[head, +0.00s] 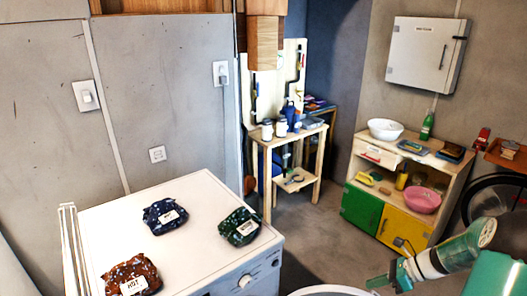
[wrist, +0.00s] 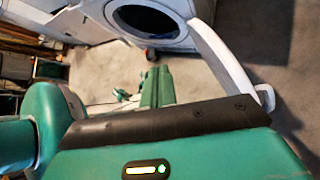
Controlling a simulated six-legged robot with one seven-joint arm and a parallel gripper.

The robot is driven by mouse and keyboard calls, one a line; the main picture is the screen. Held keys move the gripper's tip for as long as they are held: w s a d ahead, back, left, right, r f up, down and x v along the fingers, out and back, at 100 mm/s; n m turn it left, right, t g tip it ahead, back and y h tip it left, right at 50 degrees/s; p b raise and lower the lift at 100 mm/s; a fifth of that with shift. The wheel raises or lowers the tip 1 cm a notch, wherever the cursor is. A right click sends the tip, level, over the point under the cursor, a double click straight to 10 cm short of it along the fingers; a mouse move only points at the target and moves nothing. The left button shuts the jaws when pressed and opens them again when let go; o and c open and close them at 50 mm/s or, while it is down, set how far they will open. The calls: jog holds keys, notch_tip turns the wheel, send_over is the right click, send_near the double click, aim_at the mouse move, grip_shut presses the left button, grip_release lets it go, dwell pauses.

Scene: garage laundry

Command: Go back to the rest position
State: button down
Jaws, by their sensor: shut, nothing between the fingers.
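My gripper (head: 384,280) is low at the right of the head view, to the right of the white machine and above the floor. Its green fingers (wrist: 157,84) are shut with nothing between them in the wrist view. The white machine (head: 215,210) carries three labelled packets, all clear of my gripper: a dark blue one (head: 165,216), a green one (head: 239,227) and a reddish-brown one (head: 131,277) whose label seems to read HOT.
A white round rim (head: 328,291) shows at the bottom edge, close to my gripper. A wooden workbench (head: 290,140) and a low cabinet (head: 378,160) with a white bowl (head: 385,129) and pink basin (head: 422,199) stand behind. Grey floor (head: 325,225) between them is clear.

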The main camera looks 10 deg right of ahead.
jog(key=s+a+r+n+g+h, duration=0.1)
jog(key=a+r+n+g+h, duration=0.15)
jog(key=a+r+n, duration=0.65)
jog(key=s+a+r+n+t+h, duration=0.4)
jog(key=s+a+r+n+h, duration=0.2)
jog(key=s+a+r+n, duration=0.9)
jog(key=s+r+n, duration=0.1)
jog(key=n, duration=0.2)
jog(key=shift+r+h, duration=0.15)
jog(key=shift+h, duration=0.2)
jog(key=shift+a+t, duration=0.25)
